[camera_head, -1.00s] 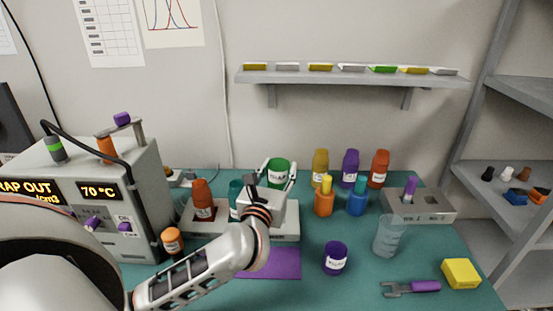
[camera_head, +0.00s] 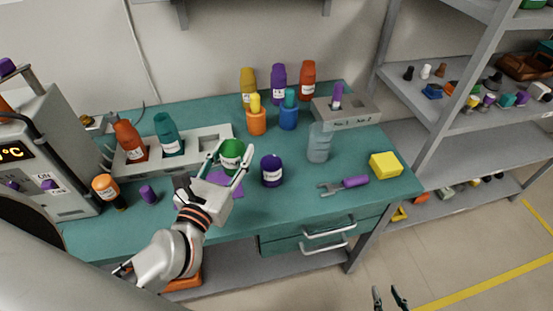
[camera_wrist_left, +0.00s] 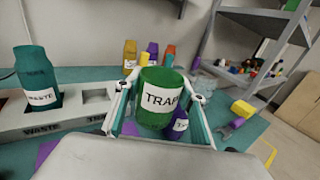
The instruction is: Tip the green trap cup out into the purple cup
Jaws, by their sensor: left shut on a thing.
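The green trap cup (camera_head: 231,155) is held upright between the fingers of my left gripper (camera_head: 228,160). The wrist view shows this cup (camera_wrist_left: 160,98) close up, its TRAP label facing the camera. The purple cup (camera_head: 271,170) stands upright on the bench just right of the green cup. In the wrist view the purple cup (camera_wrist_left: 180,127) is behind and right of the green cup, partly hidden by it. I cannot see inside the green cup. My right gripper (camera_head: 388,299) shows at the bottom edge, fingers apart and empty, away from the bench.
A purple mat (camera_head: 226,184) lies under the left gripper. A grey rack (camera_head: 205,143) with red and teal bottles is behind left. A clear beaker (camera_head: 319,143), a purple-handled tool (camera_head: 345,186) and a yellow block (camera_head: 385,165) are to the right. Several bottles stand behind.

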